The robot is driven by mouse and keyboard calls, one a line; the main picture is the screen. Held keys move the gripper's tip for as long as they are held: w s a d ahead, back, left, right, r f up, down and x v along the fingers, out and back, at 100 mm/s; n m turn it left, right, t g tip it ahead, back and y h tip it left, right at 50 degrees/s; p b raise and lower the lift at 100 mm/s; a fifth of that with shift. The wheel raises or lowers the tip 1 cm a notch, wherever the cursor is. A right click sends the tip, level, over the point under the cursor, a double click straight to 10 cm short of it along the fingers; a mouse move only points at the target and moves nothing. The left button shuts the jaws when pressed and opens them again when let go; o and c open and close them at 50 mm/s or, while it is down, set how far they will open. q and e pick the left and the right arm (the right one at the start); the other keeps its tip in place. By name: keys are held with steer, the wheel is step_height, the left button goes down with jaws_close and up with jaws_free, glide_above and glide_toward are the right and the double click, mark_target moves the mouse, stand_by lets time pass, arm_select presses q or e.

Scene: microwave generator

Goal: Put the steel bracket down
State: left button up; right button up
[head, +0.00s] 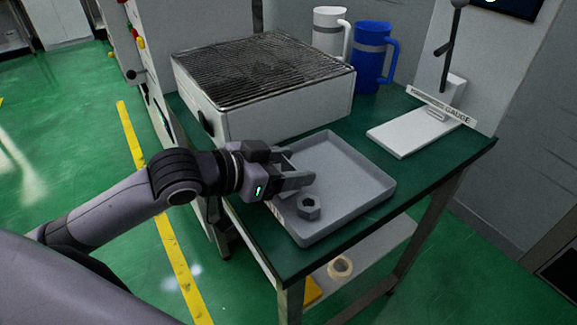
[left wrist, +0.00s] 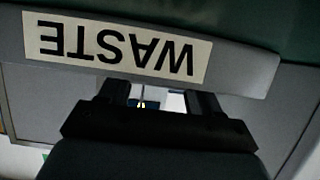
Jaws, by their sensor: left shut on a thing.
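My left gripper (head: 303,178) reaches in from the left, over the near left part of a grey tray (head: 363,173). It is shut on a small grey piece, taken as the steel bracket, which is mostly hidden by the fingers and hard to tell from them. A dark grey hex nut (head: 308,207) shows in the tray just below the fingertips. In the left wrist view the two dark fingers (left wrist: 160,98) stand apart, below the tray wall with its upside-down WASTE label (left wrist: 118,46). The bracket is not clear there. My right gripper is not in view.
A white box with a dark grille top (head: 264,70) stands behind the tray. A white mug (head: 328,35) and a blue mug (head: 370,58) stand at the back. A white gauge stand (head: 408,134) is at right. The green tabletop (head: 437,170) is clear right of the tray.

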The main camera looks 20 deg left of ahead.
arm_select(q)
steer(key=o, duration=1.4)
